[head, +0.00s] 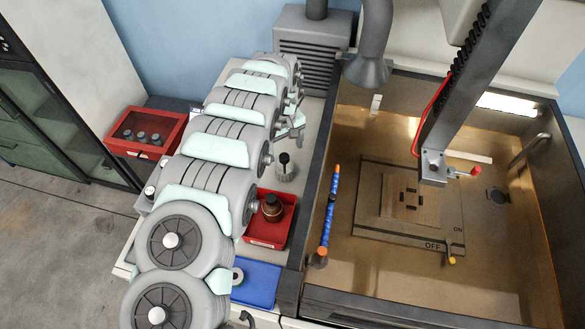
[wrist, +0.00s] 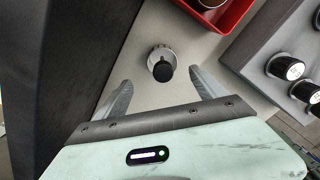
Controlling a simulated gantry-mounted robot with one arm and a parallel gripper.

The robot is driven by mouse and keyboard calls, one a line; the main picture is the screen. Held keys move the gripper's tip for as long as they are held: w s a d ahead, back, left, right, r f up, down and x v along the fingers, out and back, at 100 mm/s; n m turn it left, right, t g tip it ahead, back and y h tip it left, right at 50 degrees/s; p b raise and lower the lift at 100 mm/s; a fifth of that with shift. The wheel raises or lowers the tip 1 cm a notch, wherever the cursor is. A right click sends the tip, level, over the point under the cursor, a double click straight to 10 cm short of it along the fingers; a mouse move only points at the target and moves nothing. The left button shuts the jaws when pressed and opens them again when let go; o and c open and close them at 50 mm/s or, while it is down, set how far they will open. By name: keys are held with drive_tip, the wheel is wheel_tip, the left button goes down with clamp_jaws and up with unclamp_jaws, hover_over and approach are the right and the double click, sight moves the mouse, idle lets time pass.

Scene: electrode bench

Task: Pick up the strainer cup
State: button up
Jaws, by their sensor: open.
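A small metal cup with a black knob on top, which looks like the strainer cup (head: 285,173), stands upright on the pale bench beside the dark basin edge. It also shows in the wrist view (wrist: 158,52), seen from above, with the black knob toward me. My gripper (wrist: 160,78) is open and empty, its two grey fingers on either side of the knob's line in the wrist view. I cannot tell how high the fingers are above the cup. In the head view my gripper (head: 295,128) is just behind the cup, partly hidden by my arm.
A red tray (head: 259,242) with a brown jar (head: 271,208) stands in front of the cup. A grey block (wrist: 256,50) with black caps is to the right in the wrist view. The dark basin wall (wrist: 80,45) rises on the left there. A blue mat (head: 262,282) lies nearer.

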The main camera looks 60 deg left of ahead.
wheel_tip(320, 180, down, 4)
drive_tip(key=shift+f, duration=0.25)
drive_tip(key=shift+s+d+f, duration=0.15)
drive_tip(key=shift+f, duration=1.25)
drive_tip(key=shift+s+d+f, duration=0.1)
drive_tip(key=shift+s+f, duration=0.05)
drive_tip(key=shift+f, duration=1.2)
drive_tip(key=shift+a+r, duration=0.1)
drive_tip(key=c, duration=1.6)
drive_tip(key=shift+r, duration=0.1)
wheel_tip(320, 180, up, 19)
drive_tip(key=p, duration=0.2)
wheel_tip(320, 180, up, 8)
drive_tip(key=p, duration=0.9)
hover_over(285, 167)
drive_tip(key=shift+a, duration=0.3)
